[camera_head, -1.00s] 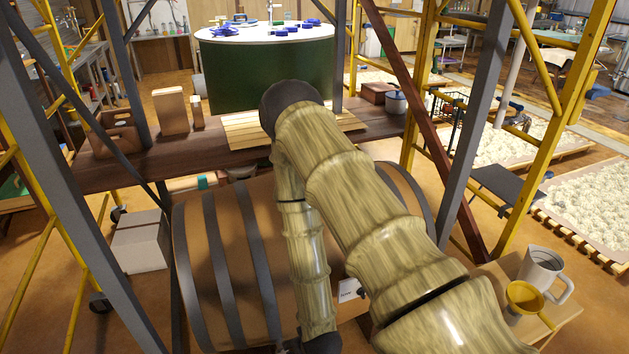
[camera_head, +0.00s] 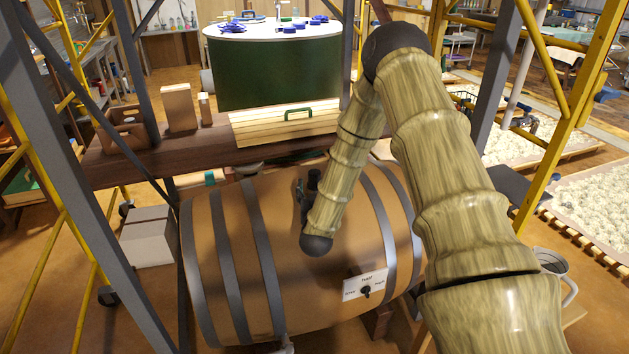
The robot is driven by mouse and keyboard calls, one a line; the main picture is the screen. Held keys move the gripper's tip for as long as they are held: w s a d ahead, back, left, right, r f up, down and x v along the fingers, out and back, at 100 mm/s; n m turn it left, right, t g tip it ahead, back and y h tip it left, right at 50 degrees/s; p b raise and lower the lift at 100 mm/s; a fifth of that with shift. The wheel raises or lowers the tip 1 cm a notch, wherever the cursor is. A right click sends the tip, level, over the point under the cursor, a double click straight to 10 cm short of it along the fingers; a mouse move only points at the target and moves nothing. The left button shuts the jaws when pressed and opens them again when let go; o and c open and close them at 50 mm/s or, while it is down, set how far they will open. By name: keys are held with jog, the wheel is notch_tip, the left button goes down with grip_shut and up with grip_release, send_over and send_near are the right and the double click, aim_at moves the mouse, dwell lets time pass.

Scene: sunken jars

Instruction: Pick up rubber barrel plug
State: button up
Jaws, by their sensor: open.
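The wooden barrel (camera_head: 228,262) lies on its side below the shelf, with dark metal hoops around it. My forearm comes down in front of the barrel to a dark wrist joint. Dark parts that look like my gripper (camera_head: 308,190) show beside the forearm, over the upper middle of the barrel. They are small and partly hidden behind the forearm, and I see nothing held. I cannot make out the rubber barrel plug for certain; it may be hidden there. A white label card (camera_head: 350,287) with a black knob (camera_head: 366,291) is on the barrel's front.
A wooden shelf (camera_head: 215,150) runs behind the barrel, with a slatted box (camera_head: 262,132) with a green handle and wooden blocks (camera_head: 179,108) on it. Scaffold posts stand on both sides. A grey jug (camera_head: 550,262) is at right, and a pale box (camera_head: 148,236) at left.

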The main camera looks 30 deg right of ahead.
aim_at(315, 181)
jog(key=p+x, duration=0.2)
jog(key=x, duration=0.2)
jog(key=shift+w+d+r, duration=0.1)
jog(key=shift+w+d, duration=0.15)
jog(key=shift+d, duration=0.15)
jog(key=shift+w+d, duration=0.35)
jog(key=shift+w, duration=0.2)
jog(key=c, duration=1)
